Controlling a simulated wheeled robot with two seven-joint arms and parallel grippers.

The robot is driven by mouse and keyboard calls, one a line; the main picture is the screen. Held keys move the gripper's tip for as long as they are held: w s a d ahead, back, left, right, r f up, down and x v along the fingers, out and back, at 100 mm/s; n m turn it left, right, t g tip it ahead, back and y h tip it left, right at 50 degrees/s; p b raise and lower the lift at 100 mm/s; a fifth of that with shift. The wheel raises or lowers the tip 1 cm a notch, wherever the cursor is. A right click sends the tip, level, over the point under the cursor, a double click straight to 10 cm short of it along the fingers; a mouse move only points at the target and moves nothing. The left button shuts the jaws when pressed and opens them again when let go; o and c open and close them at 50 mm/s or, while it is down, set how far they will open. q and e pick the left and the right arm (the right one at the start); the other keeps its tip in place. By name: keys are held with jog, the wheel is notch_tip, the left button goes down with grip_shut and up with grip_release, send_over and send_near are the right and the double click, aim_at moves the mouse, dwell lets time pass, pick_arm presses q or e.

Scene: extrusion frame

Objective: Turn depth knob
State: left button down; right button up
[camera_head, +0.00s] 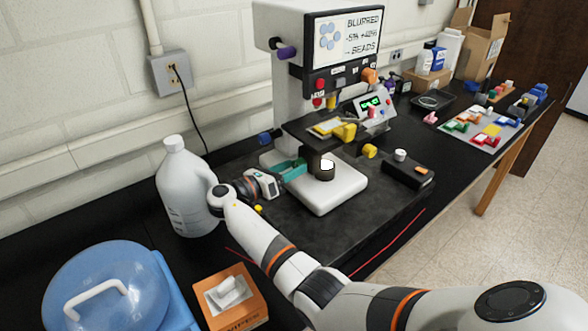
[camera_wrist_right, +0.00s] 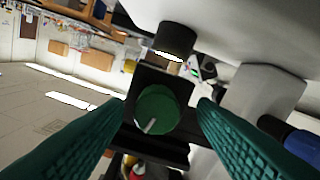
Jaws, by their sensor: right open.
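The microscope-like machine (camera_head: 320,70) stands on the black bench with a sign on its head. In the right wrist view, a round dark green knob (camera_wrist_right: 157,108) with a white pointer line sits on a black block, the line pointing to the lower left. I cannot tell whether it is the depth knob, and I cannot pick it out in the head view. My right gripper (camera_head: 301,168) has teal fingers and reaches in beside the white base (camera_head: 335,192). Its open fingers show in the wrist view (camera_wrist_right: 161,104) on either side of the knob, apparently not touching it. My left gripper is not in view.
A white jug (camera_head: 183,190) stands left of my right wrist. A blue-lidded container (camera_head: 105,270) and an orange wipes box (camera_head: 240,300) are at the front left. A black box with a white knob (camera_head: 408,177) lies right of the base. Several coloured blocks lie farther right.

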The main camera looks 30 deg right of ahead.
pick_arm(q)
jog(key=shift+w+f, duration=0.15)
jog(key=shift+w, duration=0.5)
pick_arm(e)
jog(key=shift+d+r, duration=0.1)
jog(key=shift+d, duration=0.7)
jog(key=shift+c, duration=0.5)
jog(key=c, duration=0.9)
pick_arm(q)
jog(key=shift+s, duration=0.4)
pick_arm(e)
jog(key=shift+o, duration=0.2)
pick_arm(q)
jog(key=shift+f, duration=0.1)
pick_arm(e)
jog(key=shift+m, duration=0.3)
